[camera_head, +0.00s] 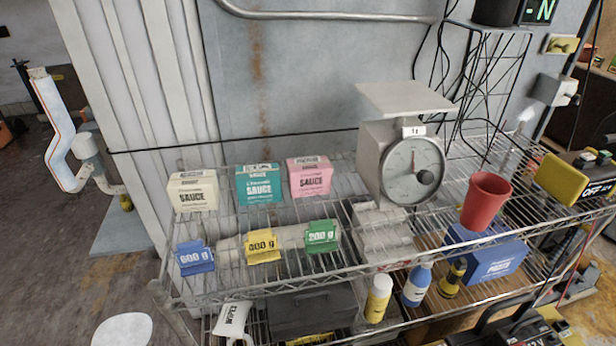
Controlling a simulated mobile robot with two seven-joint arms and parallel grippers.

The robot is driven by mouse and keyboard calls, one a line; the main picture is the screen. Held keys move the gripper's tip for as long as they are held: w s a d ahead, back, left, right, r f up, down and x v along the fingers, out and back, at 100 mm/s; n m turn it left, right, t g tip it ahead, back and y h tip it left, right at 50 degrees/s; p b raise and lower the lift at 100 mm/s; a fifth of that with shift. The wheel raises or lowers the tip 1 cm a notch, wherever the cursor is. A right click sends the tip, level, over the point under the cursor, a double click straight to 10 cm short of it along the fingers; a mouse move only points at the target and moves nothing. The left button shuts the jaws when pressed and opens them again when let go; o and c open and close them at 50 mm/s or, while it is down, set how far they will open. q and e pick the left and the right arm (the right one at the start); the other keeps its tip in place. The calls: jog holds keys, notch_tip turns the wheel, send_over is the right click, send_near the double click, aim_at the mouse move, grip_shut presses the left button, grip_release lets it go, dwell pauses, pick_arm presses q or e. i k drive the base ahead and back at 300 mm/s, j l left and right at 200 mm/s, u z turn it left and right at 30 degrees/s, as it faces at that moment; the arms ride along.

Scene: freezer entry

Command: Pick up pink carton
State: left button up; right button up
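The pink carton (310,178) is a small box with "SAUCE" on its front. It stands upright on the wire shelf (222,222), at the right end of a row of cartons. A teal carton (258,184) stands to its left, and a cream carton (193,191) stands farther left. The scale is a little to the right of the pink carton. Nothing covers the pink carton's front. Neither of my grippers shows clearly in the head view.
A kitchen scale (407,160) and a red cup (486,201) stand on the shelf. Bottles and a blue box (497,262) sit lower. A wall stands behind.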

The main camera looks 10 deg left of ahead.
aim_at(309, 176)
jog(key=l+z, duration=0.35)
jog(key=l, duration=0.15)
jog(key=l+z, duration=0.3)
jog(key=l, duration=0.2)
